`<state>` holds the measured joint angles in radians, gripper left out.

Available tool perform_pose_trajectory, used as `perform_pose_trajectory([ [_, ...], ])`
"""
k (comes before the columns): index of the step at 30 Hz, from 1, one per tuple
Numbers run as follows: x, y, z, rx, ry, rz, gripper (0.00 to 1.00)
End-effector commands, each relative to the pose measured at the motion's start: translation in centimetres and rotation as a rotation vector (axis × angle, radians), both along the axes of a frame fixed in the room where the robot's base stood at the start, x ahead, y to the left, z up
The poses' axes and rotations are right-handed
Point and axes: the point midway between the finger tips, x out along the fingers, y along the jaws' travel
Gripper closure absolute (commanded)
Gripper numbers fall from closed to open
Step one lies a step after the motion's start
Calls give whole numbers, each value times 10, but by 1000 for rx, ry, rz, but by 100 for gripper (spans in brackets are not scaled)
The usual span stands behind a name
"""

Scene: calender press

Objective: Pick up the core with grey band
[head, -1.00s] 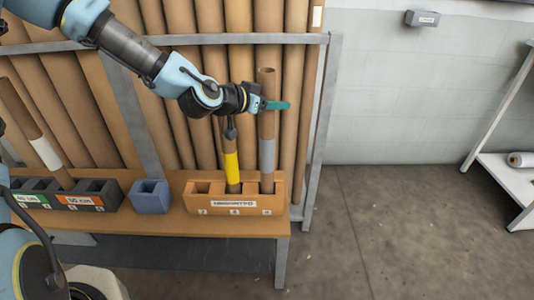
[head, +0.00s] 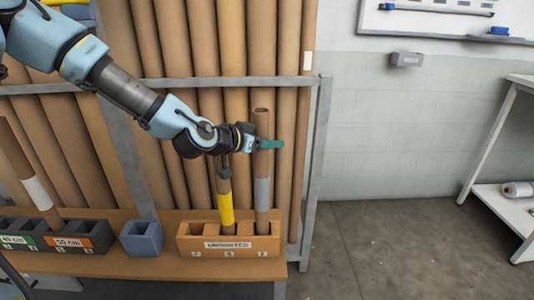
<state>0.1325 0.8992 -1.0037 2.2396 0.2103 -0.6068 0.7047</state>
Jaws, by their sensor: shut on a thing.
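The core with grey band (head: 262,190) is a brown cardboard tube standing upright in the right-hand slot of the orange-brown holder (head: 205,246). My gripper (head: 268,144) is shut on this core in its upper part, above the grey band. A teal finger shows across the front of the tube; the other finger is hidden. The core's lower end is hidden inside the holder. A core with yellow band (head: 226,208) stands in the middle slot, just left of it, partly behind my wrist.
A blue-grey single holder (head: 142,238) stands left on the bench. A dark holder (head: 60,236) carries a leaning core with white band (head: 38,190). Tall brown tubes (head: 235,60) stand in a rack behind. A white shelf (head: 510,150) is at right; the floor between is clear.

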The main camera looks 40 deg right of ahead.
Motion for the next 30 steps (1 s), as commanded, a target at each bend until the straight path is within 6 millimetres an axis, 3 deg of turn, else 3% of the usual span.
perform_pose_trajectory([
  [8, 1, 0, 38, -1, -6, 1, 100],
  [24, 2, 0, 148, -2, -4, 3, 100],
  [30, 1, 0, 170, -1, 0, 1, 100],
])
